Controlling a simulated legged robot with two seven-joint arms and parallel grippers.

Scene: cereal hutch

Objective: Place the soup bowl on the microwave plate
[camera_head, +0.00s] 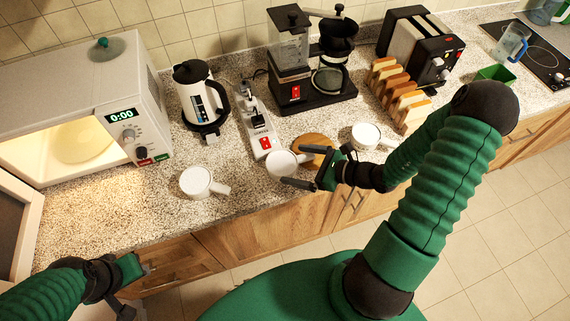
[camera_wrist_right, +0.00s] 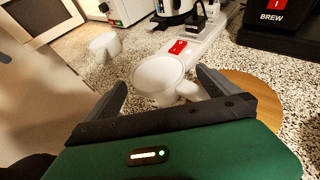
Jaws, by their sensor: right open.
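Three white handled bowls stand upright on the counter: a left one (camera_head: 196,181), a middle one (camera_head: 281,164) and a right one (camera_head: 366,135). I cannot tell which is the soup bowl. My right gripper (camera_head: 297,166) is open at the middle bowl, which also shows in the wrist view (camera_wrist_right: 158,72). Its handle points back between the fingers, and contact is unclear. The microwave (camera_head: 75,95) is open and lit at the left, with a pale round plate (camera_head: 85,146) inside. My left gripper (camera_head: 137,275) is low at the counter's front edge, fingers unclear.
The microwave door (camera_head: 15,225) swings out at the left. A kettle (camera_head: 200,98), a power strip (camera_head: 258,125), a coffee maker (camera_head: 305,75) and a bread rack (camera_head: 398,95) stand behind. A round wooden board (camera_head: 313,141) lies beside the middle bowl. Counter before the microwave (camera_head: 105,205) is clear.

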